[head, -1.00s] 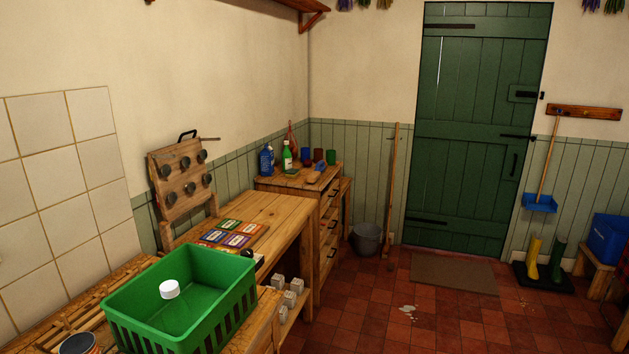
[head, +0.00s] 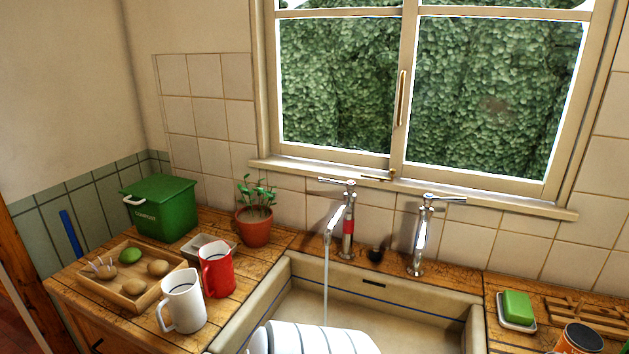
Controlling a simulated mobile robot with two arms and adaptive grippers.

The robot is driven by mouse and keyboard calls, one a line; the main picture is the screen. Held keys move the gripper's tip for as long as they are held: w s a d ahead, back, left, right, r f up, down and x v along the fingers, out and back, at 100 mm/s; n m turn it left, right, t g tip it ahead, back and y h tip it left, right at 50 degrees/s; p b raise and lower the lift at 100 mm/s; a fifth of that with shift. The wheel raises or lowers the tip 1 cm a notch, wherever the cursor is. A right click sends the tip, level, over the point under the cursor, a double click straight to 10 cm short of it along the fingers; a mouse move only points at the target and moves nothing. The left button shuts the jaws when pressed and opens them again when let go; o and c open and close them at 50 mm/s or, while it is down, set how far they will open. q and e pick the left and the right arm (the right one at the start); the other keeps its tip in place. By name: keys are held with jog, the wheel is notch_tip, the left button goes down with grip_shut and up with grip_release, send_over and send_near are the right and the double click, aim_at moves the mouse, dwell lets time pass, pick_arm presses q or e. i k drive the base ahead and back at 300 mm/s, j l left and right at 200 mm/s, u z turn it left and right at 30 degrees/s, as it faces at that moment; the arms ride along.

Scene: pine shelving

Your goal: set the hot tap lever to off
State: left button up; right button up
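Two chrome taps stand behind the pale sink (head: 455,312), below the window. The left tap (head: 348,222) has a red band on its column, which marks it as the hot one. Its lever (head: 333,182) points to the left, and a stream of water (head: 326,285) runs from its spout into the sink. The right tap (head: 421,240) has no red band; its lever (head: 450,199) points to the right, and no water shows below it. Neither of my grippers is in view.
White plates with dark edges (head: 310,340) stand at the sink's front. On the left counter are a white jug (head: 184,303), a red jug (head: 217,272), a potted plant (head: 256,225), a wooden tray (head: 98,275) and a green bin (head: 162,210). Green soap (head: 516,306) lies right.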

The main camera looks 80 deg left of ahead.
aim_at(350, 185)
jog(key=u, duration=2.55)
